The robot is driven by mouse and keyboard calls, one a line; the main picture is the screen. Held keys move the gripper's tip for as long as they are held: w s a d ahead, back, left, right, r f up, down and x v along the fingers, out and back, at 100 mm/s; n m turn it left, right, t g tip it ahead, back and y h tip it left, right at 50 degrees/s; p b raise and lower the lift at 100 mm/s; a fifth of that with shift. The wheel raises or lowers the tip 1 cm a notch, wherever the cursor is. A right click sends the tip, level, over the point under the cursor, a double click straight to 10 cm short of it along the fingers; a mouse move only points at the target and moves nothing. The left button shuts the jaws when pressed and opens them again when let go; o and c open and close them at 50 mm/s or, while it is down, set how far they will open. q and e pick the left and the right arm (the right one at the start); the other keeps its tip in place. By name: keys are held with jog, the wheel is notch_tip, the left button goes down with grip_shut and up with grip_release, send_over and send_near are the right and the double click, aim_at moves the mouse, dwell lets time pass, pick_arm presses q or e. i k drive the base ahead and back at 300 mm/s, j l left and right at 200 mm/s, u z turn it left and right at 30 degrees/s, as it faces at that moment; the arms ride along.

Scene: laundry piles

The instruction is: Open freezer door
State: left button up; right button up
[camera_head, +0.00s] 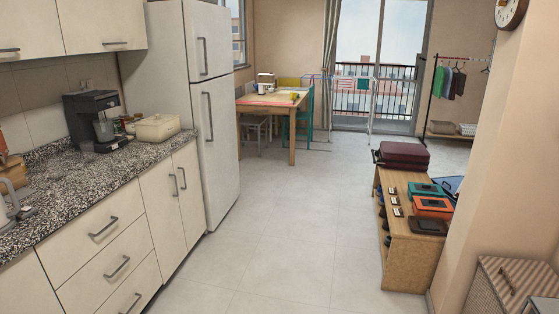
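A tall cream fridge-freezer (213,130) stands at the end of the counter, left of the middle of the view. Its upper, smaller door (212,45) has a vertical grey handle (203,57) near its left edge. Its lower, larger door (220,150) has a longer vertical grey handle (208,116), also near the left edge. Both doors look shut. I cannot tell from here which one is the freezer. Neither of my grippers shows in the view.
A granite counter (50,199) with cream drawers runs along the left, with a coffee machine (95,120) on it. The tiled floor (265,240) in the middle is clear. A wooden bench (405,260) with boxes stands right; a table (268,104) stands behind the fridge.

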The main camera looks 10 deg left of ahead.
aim_at(208, 26)
jog(key=i+u, duration=0.4)
jog(key=i, duration=1.9)
jog(key=i+j, duration=0.15)
jog(key=i, duration=0.65)
jog(key=i+z, duration=0.25)
jog(key=i, duration=0.3)
jog(key=i+j+z, duration=0.25)
jog(key=i, duration=0.25)
